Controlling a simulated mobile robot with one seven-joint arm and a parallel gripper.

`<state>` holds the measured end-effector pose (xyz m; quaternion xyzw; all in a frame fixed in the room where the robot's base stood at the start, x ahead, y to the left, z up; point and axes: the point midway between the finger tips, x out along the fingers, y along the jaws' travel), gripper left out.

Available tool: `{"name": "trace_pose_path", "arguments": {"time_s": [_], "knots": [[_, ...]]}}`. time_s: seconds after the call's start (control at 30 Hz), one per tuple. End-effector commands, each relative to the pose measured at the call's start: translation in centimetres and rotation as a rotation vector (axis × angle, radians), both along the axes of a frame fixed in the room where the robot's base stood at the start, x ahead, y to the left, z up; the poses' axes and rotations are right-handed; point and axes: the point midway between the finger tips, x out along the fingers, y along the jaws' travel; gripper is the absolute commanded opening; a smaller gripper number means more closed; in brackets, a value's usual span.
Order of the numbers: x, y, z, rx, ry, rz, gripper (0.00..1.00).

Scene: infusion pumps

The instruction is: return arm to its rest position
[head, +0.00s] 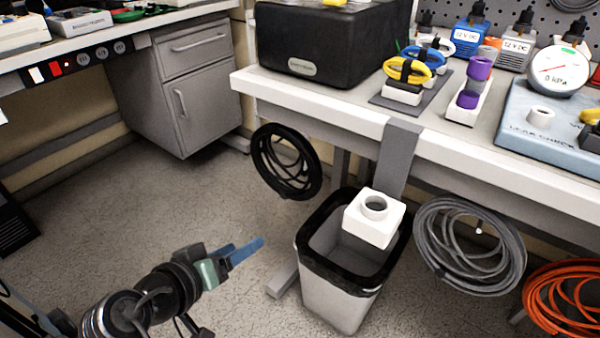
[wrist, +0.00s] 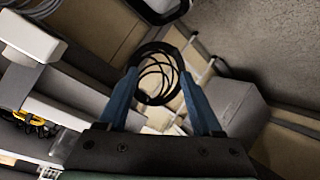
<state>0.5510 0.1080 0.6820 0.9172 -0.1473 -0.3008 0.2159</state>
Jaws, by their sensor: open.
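My gripper (head: 246,252) is at the lower left in the head view, in the air over the floor and left of the waste bin (head: 335,300). Its blue fingers point right. In the wrist view the two blue fingers of my gripper (wrist: 162,90) stand apart with nothing held between them. A black cable coil (wrist: 158,78) shows beyond and between the fingers, apart from them. In the head view the same coil (head: 286,162) hangs below the bench edge.
The white bench (head: 330,105) carries a black box (head: 325,42), cable bundles and a pressure gauge (head: 558,70). A white block with a round opening (head: 385,222) sits at the bin's rim. Grey (head: 470,245) and orange (head: 565,300) coils hang at right. Open floor (head: 150,215) lies around my gripper.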

Motion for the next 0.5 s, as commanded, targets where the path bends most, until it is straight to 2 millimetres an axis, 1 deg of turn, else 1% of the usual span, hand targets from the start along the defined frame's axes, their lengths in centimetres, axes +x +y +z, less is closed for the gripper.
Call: {"name": "trace_pose_path", "arguments": {"time_s": [0.03, 0.07, 0.1, 0.17, 0.2, 0.23, 0.27, 0.3, 0.37, 0.4, 0.47, 0.5], "knots": [[1.8, -0.6, 3.8, 0.080, -0.090, 0.034, 0.67], [2.7, -0.8, 5.9, 0.120, -0.143, 0.060, 0.67], [3.6, -1.2, 8.8, 0.167, -0.216, 0.093, 0.67], [4.4, -1.9, 13.3, 0.226, -0.331, 0.143, 0.67], [4.7, -2.4, 16.3, 0.258, -0.410, 0.172, 0.67], [4.7, -2.9, 18.5, 0.279, -0.468, 0.194, 0.67], [4.6, -3.4, 20.8, 0.297, -0.529, 0.215, 0.67], [4.2, -4.1, 23.8, 0.316, -0.609, 0.243, 0.67], [3.1, -5.2, 28.2, 0.335, -0.731, 0.282, 0.67], [2.2, -6.0, 30.9, 0.344, -0.812, 0.307, 0.67], [0.3, -7.2, 35.0, 0.350, -0.935, 0.343, 0.67], [-1.2, -7.9, 37.6, 0.349, -1.017, 0.366, 0.67]]}}
